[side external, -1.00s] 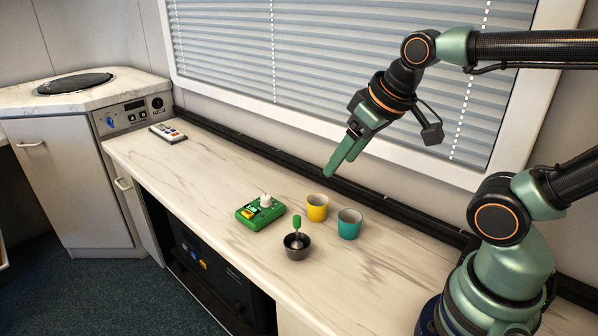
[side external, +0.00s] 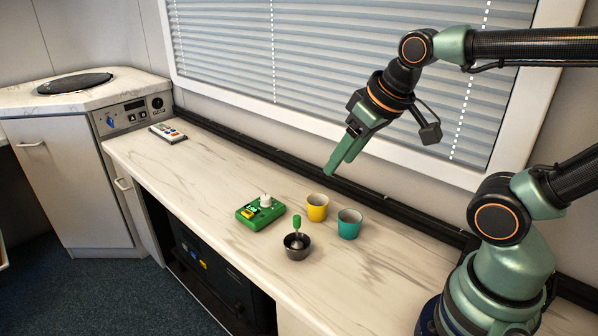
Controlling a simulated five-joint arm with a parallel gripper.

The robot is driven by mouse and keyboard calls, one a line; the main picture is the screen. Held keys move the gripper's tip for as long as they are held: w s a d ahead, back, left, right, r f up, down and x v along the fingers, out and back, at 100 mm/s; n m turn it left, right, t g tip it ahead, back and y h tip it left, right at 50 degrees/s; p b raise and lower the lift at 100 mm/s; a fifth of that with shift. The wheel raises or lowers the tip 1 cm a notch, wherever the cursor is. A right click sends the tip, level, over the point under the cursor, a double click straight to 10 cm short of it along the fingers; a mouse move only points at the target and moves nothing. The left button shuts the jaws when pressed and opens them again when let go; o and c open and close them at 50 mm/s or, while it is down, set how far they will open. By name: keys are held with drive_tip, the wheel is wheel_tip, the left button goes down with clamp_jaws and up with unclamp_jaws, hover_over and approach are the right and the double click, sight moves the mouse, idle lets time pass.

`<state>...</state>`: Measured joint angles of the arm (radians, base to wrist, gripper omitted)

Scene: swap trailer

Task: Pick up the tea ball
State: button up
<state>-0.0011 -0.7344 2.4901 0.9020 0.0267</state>
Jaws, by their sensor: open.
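The item I take to be the tea ball (side external: 296,224) has a green upright handle and stands in a small dark bowl (side external: 297,253) near the counter's front edge. Its lower part is partly hidden by the bowl's rim. My gripper (side external: 338,168) has green fingers pointing down and left. It is open and empty, above the counter, apart from the bowl and up and to the right of it in the picture.
A yellow cup (side external: 317,208) and a teal cup (side external: 349,224) stand behind and right of the bowl. A green device (side external: 259,214) with a white knob lies left. The counter (side external: 205,175) between is clear.

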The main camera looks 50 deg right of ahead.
drive_tip(key=m, duration=0.1)
drive_tip(key=m+g, duration=0.5)
drive_tip(key=m, duration=0.9)
hover_over(297, 227)
wheel_tip(297, 227, down, 8)
drive_tip(key=shift+d+r, duration=0.1)
drive_tip(key=shift+d, duration=0.05)
drive_tip(key=shift+w+f+m+g, duration=0.3)
drive_tip(key=shift+f+m, duration=0.1)
drive_tip(key=shift+f, duration=0.1)
wheel_tip(297, 227, down, 7)
drive_tip(key=shift+r, duration=0.2)
drive_tip(key=shift+d+f, duration=0.15)
drive_tip(key=shift+f, duration=2.6)
clamp_jaws()
